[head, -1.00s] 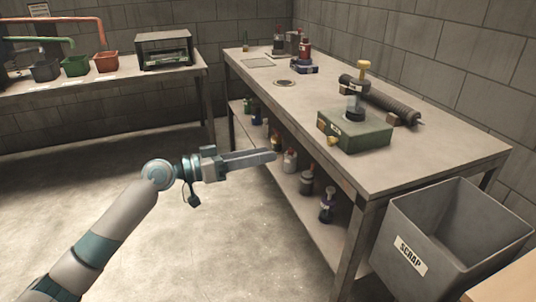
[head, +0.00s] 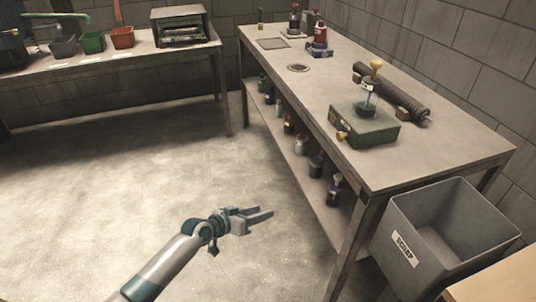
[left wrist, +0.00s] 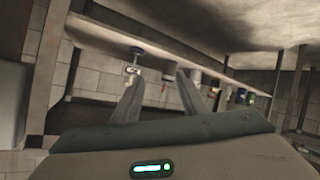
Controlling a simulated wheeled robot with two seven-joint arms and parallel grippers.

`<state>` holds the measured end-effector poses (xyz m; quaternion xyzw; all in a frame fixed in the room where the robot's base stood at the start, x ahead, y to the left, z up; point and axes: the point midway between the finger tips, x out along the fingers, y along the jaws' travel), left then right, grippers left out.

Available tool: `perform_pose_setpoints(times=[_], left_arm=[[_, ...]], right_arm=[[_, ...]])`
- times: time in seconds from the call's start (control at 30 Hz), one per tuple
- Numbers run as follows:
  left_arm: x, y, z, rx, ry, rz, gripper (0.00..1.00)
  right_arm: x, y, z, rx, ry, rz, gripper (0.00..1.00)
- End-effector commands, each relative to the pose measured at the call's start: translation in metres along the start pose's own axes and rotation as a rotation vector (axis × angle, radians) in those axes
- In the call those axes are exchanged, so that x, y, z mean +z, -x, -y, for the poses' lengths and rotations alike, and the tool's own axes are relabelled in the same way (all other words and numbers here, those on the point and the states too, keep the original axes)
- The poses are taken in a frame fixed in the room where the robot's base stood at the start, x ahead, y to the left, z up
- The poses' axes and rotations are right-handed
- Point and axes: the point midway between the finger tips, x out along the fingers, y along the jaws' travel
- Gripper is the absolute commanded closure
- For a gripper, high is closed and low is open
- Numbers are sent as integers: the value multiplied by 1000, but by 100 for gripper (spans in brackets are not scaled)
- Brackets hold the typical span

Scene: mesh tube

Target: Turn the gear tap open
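A green box (head: 364,132) stands on the long workbench, with a clear upright cylinder topped by a yellow knob (head: 376,65). A small yellow knob (head: 342,136) is on the box's left front side. I cannot tell which of these is the gear tap, nor how far it is turned. My left gripper (head: 266,213) is low over the floor, left of the bench and well apart from the box. Its two fingers stand apart and empty, as the left wrist view (left wrist: 153,95) also shows. My right gripper is not in view.
The workbench (head: 440,155) has a lower shelf with several bottles (head: 316,165). A dark ribbed tube (head: 393,92) lies behind the box. A grey scrap bin (head: 405,250) stands at the bench's near end. A second table (head: 60,77) holds coloured bins. The floor (head: 120,180) between is clear.

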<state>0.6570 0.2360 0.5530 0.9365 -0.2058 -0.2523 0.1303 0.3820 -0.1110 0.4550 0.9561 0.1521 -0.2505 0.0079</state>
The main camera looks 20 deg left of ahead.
Motion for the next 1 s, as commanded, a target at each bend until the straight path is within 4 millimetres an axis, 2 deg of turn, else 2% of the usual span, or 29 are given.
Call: perform_pose_setpoints(times=[0.03, 0.07, 0.1, 0.17, 0.2, 0.3, 0.4, 0.5, 0.6, 0.7, 0.97, 1.0], left_arm=[[35, 9, -1, -53, 12, 55, 60], [59, 13, 1, -86, 10, 85, 60], [93, 20, 3, -128, 7, 128, 60], [143, 35, 2, -185, -4, 194, 60], [176, 47, -2, -218, -13, 240, 60], [253, 83, -18, -283, -45, 352, 60], [315, 120, -39, -320, -80, 448, 60], [359, 150, -59, -339, -110, 519, 60], [386, 170, -72, -346, -132, 566, 60], [399, 179, -79, -348, -143, 585, 60], [402, 180, -79, -348, -148, 590, 60], [402, 180, -79, -348, -148, 590, 65]], right_arm=[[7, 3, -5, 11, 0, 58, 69], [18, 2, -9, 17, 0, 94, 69], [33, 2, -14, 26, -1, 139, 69], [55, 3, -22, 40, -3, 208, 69], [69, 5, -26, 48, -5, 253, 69], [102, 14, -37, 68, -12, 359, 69], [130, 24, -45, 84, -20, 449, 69], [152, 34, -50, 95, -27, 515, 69], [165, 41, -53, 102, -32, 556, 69], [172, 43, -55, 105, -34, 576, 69], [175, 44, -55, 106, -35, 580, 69], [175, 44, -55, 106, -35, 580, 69]])
